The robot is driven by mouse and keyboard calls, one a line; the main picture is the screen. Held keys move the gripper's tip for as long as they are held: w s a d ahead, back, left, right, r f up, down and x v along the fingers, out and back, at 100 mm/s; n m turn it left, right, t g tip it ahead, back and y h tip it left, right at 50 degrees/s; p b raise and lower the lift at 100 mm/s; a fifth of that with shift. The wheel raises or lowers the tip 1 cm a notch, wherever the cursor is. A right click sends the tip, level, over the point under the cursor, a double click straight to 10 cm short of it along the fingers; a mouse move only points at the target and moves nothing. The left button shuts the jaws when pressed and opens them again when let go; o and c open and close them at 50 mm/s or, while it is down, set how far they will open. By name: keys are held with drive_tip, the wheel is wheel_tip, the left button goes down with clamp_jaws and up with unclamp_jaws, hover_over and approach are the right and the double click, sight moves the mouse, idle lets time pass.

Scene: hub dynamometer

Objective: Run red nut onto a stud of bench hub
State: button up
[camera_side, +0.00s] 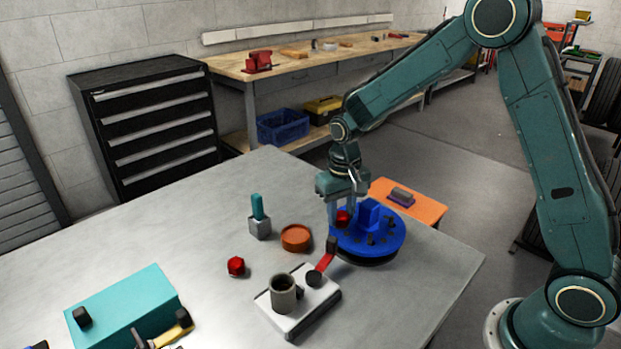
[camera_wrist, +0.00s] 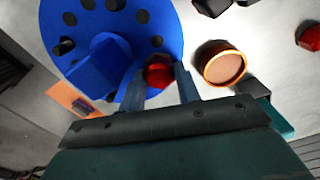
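The bench hub (camera_side: 388,243) is a blue disc with a raised blue centre block and several dark studs, on the right part of the table. It also shows at upper left in the wrist view (camera_wrist: 108,42). My gripper (camera_side: 342,212) points down over the hub's left rim. Its fingers are on both sides of a red nut (camera_wrist: 158,76) and appear closed on it. This nut also shows in the side view (camera_side: 343,218). The stud under it is hidden, so I cannot tell whether they touch. Another red nut (camera_side: 236,266) lies on the table.
An orange-brown round dish (camera_side: 296,238) stands left of the hub. A pale fixture (camera_side: 312,313) with a grey cup (camera_side: 283,295) and a red lever (camera_side: 325,262) is in front. A grey block with teal peg (camera_side: 258,208) and a teal box (camera_side: 125,308) stand further left.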

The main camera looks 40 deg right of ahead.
drive_tip(key=shift+o, duration=1)
drive_tip(key=shift+w, duration=0.15)
drive_tip(key=n, duration=0.5)
drive_tip(key=shift+s+n, duration=0.2)
drive_tip(key=shift+n, duration=0.2)
drive_tip(key=n, duration=0.7)
drive_tip(key=shift+n, duration=0.3)
drive_tip(key=n, duration=0.5)
drive_tip(key=shift+s, duration=0.1)
drive_tip(key=n, duration=0.5)
drive_tip(key=shift+n, duration=0.4)
drive_tip(key=shift+c, duration=0.3)
